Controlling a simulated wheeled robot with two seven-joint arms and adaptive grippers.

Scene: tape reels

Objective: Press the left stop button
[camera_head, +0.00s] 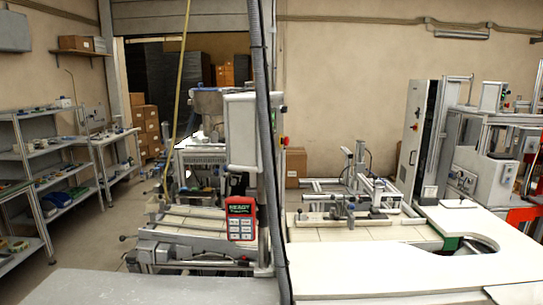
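A small red button (284,141) shows on the right side of the central machine (240,130), beside a dark vertical cable. I cannot tell for sure whether it is the left stop button. Another small red button (415,127) shows on the tall white cabinet (413,140) on the right. A red-framed panel (241,219) with a "READY" display and several keys hangs on the front of the central machine. Neither of my grippers is in view.
A white table (420,272) with a curved cutout fills the front right, and a grey surface (150,287) the front left. Shelves (40,165) line the left wall. A thick dark cable (262,70) runs vertically through the middle. Open floor (85,240) lies left of the machine.

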